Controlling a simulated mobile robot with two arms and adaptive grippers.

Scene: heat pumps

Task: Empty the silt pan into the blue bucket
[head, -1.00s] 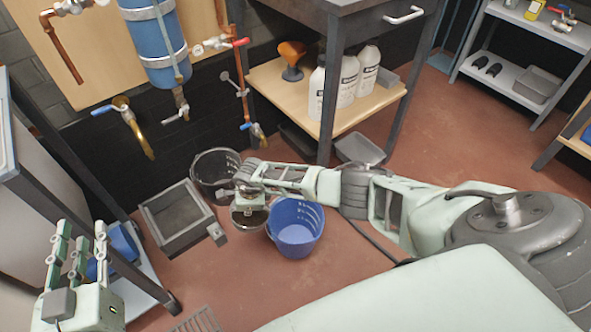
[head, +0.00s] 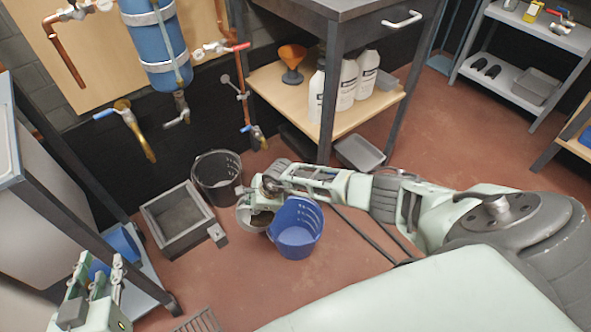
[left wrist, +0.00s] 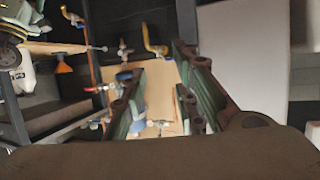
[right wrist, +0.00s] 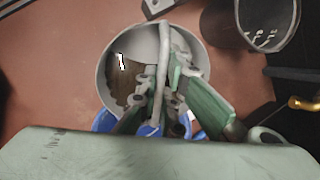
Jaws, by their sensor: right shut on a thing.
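The silt pan (right wrist: 107,78) is a round grey pan with brown silt (right wrist: 130,88) inside, seen from above in the right wrist view. My right gripper (right wrist: 165,95) is shut on the pan's handle. In the head view the pan (head: 247,219) hangs at the left side of the blue bucket (head: 297,237), which partly hides it. The bucket stands on the floor, and bits of its blue rim show below the pan in the right wrist view. Whether pan and bucket touch, I cannot tell. My left gripper (head: 97,268) is open and empty at the lower left.
A black bucket (head: 217,180) and a grey square basin (head: 178,214) stand on the floor left of the pan. A bench (head: 270,88) with white bottles is behind. A grey tray (head: 360,153) lies by its leg. A metal grate (head: 198,322) is at the front edge.

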